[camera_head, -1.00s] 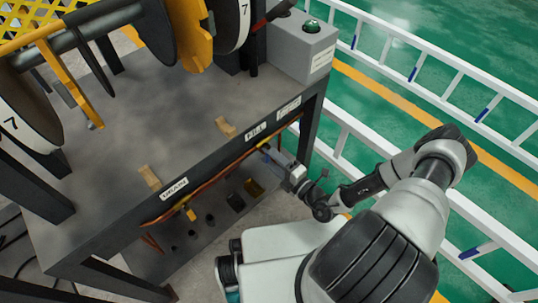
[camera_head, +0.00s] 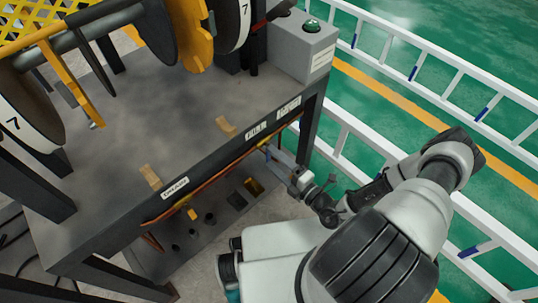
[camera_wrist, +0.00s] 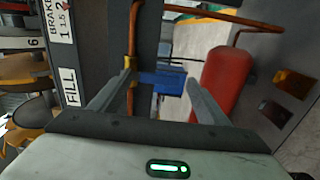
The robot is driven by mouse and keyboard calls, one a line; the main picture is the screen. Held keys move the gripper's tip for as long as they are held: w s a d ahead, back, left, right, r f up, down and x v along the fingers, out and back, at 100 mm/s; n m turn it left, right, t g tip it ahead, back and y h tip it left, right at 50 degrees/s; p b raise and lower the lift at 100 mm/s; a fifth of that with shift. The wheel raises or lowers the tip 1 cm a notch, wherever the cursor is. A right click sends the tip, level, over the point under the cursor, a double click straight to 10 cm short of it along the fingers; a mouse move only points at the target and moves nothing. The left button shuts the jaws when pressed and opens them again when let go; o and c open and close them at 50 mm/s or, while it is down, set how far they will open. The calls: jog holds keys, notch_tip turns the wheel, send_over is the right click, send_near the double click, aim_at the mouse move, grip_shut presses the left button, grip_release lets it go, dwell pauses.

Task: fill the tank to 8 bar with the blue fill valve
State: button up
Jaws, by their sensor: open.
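The blue fill valve handle (camera_wrist: 165,82) shows in the wrist view, attached beside a copper pipe (camera_wrist: 132,40) with a yellow fitting. My gripper (camera_wrist: 158,76) is open, with one finger on each side of the blue handle in the picture; I cannot tell whether either finger touches it. A red tank (camera_wrist: 226,82) stands behind the right finger. The white FILL label (camera_wrist: 70,87) is on the frame at left. In the head view, my gripper (camera_head: 281,167) is at the bench's front edge under the FILL label (camera_head: 256,130). No pressure reading is legible.
A DRAIN label (camera_head: 174,188) marks the bench edge (camera_head: 215,160) further left. Pipes run beneath that edge. A grey box with a green button (camera_head: 311,27) stands at the back right. White rails (camera_head: 440,85) cross the green floor at right.

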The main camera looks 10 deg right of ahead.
jog(key=p+v, duration=0.1)
jog(key=v, duration=1.3)
jog(key=shift+s+d, duration=0.15)
jog(key=shift+s, duration=0.1)
